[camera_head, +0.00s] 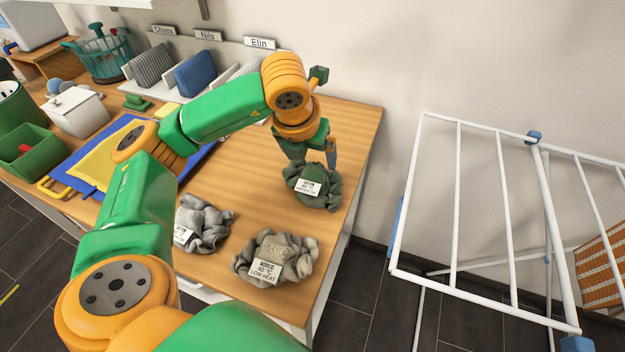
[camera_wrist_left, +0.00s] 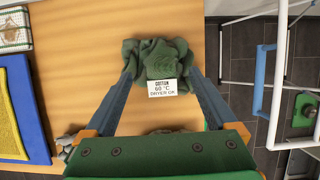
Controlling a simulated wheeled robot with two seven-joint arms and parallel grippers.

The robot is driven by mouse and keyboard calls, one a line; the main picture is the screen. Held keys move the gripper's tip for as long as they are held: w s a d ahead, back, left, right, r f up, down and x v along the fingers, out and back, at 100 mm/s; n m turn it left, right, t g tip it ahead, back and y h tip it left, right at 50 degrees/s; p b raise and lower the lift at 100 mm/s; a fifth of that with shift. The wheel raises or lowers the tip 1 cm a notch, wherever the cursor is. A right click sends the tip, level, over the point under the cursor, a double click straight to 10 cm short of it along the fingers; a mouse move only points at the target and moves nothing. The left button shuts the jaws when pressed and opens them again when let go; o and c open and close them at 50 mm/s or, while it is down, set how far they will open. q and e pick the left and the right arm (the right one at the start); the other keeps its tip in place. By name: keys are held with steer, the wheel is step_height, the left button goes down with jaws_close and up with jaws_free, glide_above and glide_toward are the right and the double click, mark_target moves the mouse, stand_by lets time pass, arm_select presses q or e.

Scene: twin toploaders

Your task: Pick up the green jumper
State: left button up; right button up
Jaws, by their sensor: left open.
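The green jumper (camera_head: 318,190) lies crumpled on the wooden table near its right edge, with a white care label. In the left wrist view the jumper (camera_wrist_left: 150,55) sits at the fingertips, and its label reads cotton, 60 °C, dryer OK. My left gripper (camera_head: 318,158) points down at the jumper from above and is open. In the left wrist view its fingers (camera_wrist_left: 163,70) stand on either side of the jumper; whether they touch it I cannot tell. My right gripper is not in view.
Two grey crumpled garments, one (camera_head: 204,224) and another labelled 40 °C low heat (camera_head: 290,248), lie nearer on the table. A white drying rack (camera_head: 457,200) stands to the right. Blue and yellow cloths (camera_head: 90,165) and containers are at left. Named slots (camera_head: 210,75) line the back.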

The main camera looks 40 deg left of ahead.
mark_target(314, 166)
arm_select(q)
steer(key=shift+p+x, duration=0.45)
steer(key=shift+x, duration=1.55)
jaws_close()
